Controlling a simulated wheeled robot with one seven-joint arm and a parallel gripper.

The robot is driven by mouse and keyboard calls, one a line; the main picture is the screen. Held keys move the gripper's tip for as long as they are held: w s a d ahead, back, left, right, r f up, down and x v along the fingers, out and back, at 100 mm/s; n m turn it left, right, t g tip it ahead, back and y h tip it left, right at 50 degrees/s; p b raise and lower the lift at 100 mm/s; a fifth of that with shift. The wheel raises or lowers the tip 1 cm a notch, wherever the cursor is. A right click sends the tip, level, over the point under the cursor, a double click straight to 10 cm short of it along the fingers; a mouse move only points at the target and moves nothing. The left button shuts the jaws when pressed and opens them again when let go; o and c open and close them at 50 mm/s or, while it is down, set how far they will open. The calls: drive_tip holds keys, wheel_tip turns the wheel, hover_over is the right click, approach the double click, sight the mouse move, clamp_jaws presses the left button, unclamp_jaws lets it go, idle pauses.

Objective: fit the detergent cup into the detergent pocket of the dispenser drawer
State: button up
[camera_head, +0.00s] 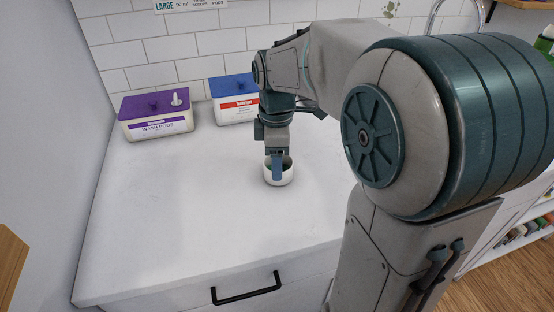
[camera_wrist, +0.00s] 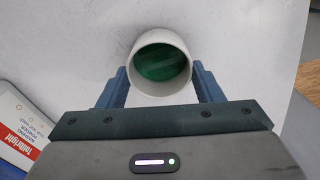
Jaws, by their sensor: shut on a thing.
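The detergent cup (camera_head: 279,176) is a small white round cup with a green inside. It is on or just above the white countertop, and I cannot tell whether it touches. My gripper (camera_head: 277,165) points down at it and is shut on it. In the wrist view the cup (camera_wrist: 160,88) sits between the two blue fingers of my gripper (camera_wrist: 161,86), open side toward the camera. No dispenser drawer or detergent pocket can be made out in either view.
A purple-lidded wash pods box (camera_head: 158,124) and a blue-lidded box (camera_head: 234,108) stand at the back of the countertop (camera_head: 180,220) against the tiled wall. A black handle (camera_head: 246,290) is on the front below. The counter's left and front are clear.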

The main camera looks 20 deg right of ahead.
drive_tip(key=shift+r, duration=0.65)
drive_tip(key=r, duration=0.2)
drive_tip(key=shift+s+d+r, duration=0.1)
drive_tip(key=shift+d+r, duration=0.1)
drive_tip(key=shift+r, duration=0.1)
drive_tip(key=s+d+r, duration=0.5)
drive_tip(key=d+r, duration=0.1)
drive_tip(key=d, duration=0.3)
drive_tip(key=shift+s+d+r+p, duration=0.3)
drive_tip(key=shift+s+d, duration=0.05)
